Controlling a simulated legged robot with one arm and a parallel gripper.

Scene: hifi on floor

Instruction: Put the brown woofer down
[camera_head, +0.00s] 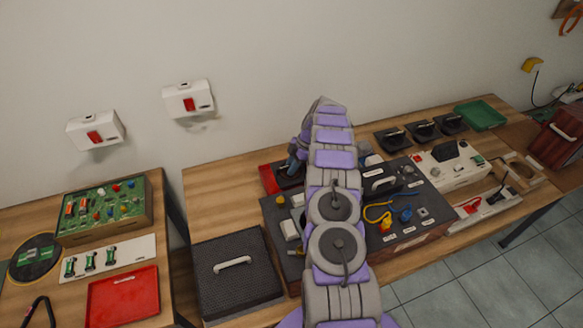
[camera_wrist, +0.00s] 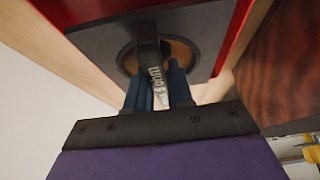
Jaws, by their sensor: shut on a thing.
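The brown woofer (camera_wrist: 187,51) is a dark square panel with a brown ring and a black upright handle with a label. In the wrist view my gripper (camera_wrist: 158,84) has its blue fingers shut on that handle. The panel lies within the outline of a red tray (camera_wrist: 236,38); I cannot tell whether it touches the bottom. In the head view my gripper (camera_head: 293,160) is above the red tray (camera_head: 266,179) on the middle table, left of my arm. My arm hides part of the tray and panel there.
A dark box with a white handle (camera_head: 232,262) stands at the table's front left. A dark device with cables (camera_head: 400,215) is right of my arm. Several black handled panels (camera_head: 422,130) and a green tray (camera_head: 480,115) lie farther right. Another red tray (camera_head: 123,297) is on the left table.

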